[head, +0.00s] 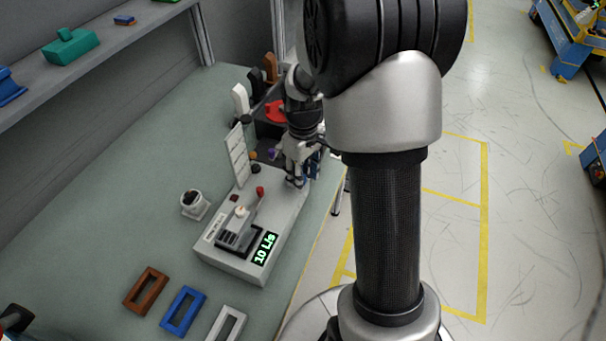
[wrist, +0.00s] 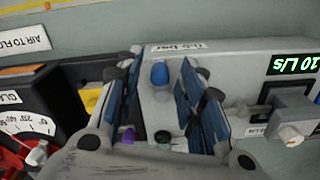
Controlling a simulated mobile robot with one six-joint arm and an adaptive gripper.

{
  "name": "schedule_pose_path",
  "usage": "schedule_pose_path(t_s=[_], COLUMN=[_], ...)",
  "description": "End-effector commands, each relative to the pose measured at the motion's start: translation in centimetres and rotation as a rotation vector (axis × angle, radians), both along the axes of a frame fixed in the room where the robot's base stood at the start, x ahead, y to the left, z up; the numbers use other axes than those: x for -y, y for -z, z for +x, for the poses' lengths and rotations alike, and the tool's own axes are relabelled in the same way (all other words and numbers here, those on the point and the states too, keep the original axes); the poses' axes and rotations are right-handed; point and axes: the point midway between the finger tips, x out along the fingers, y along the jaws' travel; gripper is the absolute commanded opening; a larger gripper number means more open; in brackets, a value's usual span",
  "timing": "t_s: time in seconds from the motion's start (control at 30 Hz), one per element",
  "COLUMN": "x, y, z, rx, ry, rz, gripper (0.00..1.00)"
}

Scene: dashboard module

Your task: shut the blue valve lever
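My gripper (head: 300,170) is at the far right end of the grey dashboard module (head: 236,262), fingers pointing down. In the wrist view my gripper (wrist: 158,95) is open, with its two blue-padded fingers apart. A blue rounded knob (wrist: 160,73), which looks like the end of the blue valve lever, stands on the grey panel in the gap between the fingers. I see no contact with either finger. The rest of the lever cannot be made out, and the head view hides it behind my gripper. The module's display (head: 264,248) reads 10 L/s in green.
A purple knob (wrist: 127,135) and a black knob (wrist: 163,137) lie close to the fingers. A black gauge box with a red part (wrist: 12,160) is at the left. A slider block (wrist: 290,117) is at the right.

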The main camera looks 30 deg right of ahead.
Motion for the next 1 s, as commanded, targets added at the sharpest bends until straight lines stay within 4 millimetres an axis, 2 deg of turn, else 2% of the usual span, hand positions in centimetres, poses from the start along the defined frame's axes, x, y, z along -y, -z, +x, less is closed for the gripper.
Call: schedule_pose_path(t_s=[0.17, 0.7, 1.0], x=[0.0, 0.0, -0.02], y=[-0.03, -0.05, -0.05], z=[0.0, -0.01, -0.05], rx=[0.0, 0.0, -0.001], ry=[0.0, 0.0, 0.007], rz=[0.0, 0.0, 0.0], gripper=[0.35, 0.0, 0.0])
